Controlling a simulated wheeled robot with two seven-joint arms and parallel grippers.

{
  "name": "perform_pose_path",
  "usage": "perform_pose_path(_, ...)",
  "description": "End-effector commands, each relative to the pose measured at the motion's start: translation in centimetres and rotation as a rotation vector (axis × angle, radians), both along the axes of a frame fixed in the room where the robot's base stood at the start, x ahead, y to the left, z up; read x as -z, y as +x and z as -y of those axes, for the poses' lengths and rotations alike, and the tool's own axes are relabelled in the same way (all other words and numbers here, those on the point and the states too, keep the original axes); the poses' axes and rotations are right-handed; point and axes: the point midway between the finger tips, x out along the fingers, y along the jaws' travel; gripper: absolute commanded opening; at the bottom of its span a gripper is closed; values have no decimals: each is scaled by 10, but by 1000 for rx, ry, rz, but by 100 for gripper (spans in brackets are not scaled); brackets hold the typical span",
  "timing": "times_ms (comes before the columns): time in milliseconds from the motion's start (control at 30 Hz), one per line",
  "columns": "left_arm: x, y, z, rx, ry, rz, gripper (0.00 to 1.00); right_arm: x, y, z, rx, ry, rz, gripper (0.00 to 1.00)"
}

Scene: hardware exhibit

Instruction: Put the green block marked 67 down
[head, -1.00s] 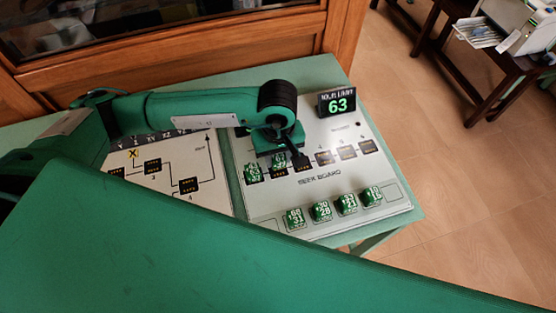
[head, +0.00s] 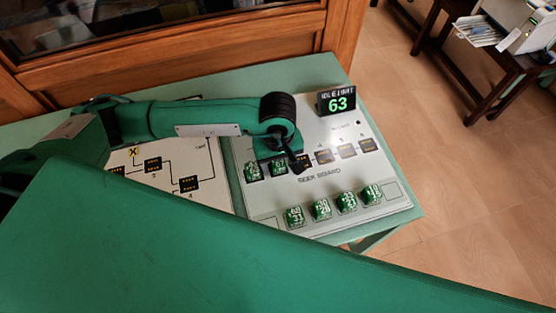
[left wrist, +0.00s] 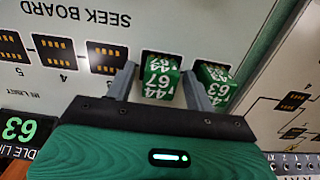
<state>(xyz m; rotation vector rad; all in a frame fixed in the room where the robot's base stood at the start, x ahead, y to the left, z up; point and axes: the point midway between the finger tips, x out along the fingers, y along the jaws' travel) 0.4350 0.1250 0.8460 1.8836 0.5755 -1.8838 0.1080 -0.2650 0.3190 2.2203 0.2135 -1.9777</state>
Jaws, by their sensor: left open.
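The green block marked 67 (left wrist: 160,78) stands on the seek board (left wrist: 215,30), in the slot row, between the two fingers of my left gripper (left wrist: 161,86). The fingers are apart, one on each side of it; any contact is hard to tell. In the head view this block (head: 279,168) sits just below my left gripper (head: 284,160), whose far finger is hidden. A second green block (left wrist: 214,84) stands right beside it, close to one finger. My right gripper is not in view.
A front row holds several green blocks, such as one at its left end (head: 294,217). Empty dark slots (head: 347,151) lie to the right. A small display reading 63 (head: 337,101) stands behind. A second board (head: 150,185) lies to the left.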

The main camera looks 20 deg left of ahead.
Motion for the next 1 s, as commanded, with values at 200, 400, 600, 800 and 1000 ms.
perform_pose_path(200,-7,1,0,0,-1,3,54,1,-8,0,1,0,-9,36)
perform_pose_path(400,-47,2,0,2,-2,7,54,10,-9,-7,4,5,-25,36)
perform_pose_path(600,-90,1,0,1,-2,5,54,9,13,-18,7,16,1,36)
perform_pose_path(800,-115,1,0,0,-1,3,54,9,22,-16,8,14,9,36)
perform_pose_path(1000,-123,0,0,0,0,1,54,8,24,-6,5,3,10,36)
